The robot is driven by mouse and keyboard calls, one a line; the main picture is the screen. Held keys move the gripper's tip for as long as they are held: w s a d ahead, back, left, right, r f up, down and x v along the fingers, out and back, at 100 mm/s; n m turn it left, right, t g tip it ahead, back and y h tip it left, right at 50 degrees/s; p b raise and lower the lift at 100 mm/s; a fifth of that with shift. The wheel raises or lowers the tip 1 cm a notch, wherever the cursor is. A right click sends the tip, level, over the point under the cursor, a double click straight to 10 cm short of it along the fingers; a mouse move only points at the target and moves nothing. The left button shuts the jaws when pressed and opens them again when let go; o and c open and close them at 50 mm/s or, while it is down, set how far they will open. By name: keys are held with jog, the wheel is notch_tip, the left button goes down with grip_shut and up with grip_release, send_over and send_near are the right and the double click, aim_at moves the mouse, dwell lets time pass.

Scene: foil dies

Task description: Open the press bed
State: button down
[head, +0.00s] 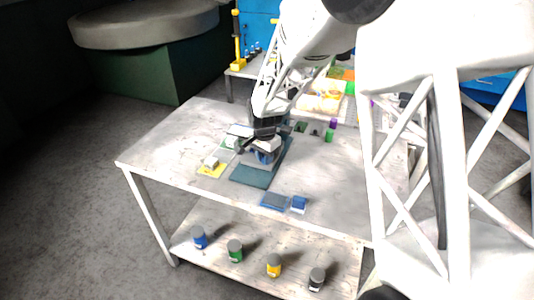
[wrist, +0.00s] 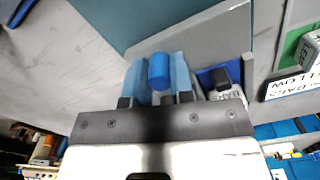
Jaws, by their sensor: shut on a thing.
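The press stands on the table with a flat teal bed (head: 250,176) at its front and a grey body behind it, partly hidden by my gripper (head: 265,147). In the wrist view my gripper (wrist: 160,85) is shut on a blue cylindrical handle (wrist: 159,68), which sits between the two light-blue fingers. The grey plate (wrist: 215,38) of the press lies just beyond the fingers, and the teal bed (wrist: 150,18) shows past it. How far the bed stands open cannot be told.
A yellow pad (head: 211,170) with a pale block lies left of the press. A dark blue plate (head: 274,201) and a blue block (head: 299,204) lie near the front edge. Several capped jars stand on the lower shelf (head: 290,243). The table's left end is clear.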

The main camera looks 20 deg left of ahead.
jog(key=s, duration=0.9)
jog(key=c, duration=1)
grip_release()
jog(key=shift+r, duration=0.1)
notch_tip(320, 180, up, 8)
jog(key=shift+f, duration=0.2)
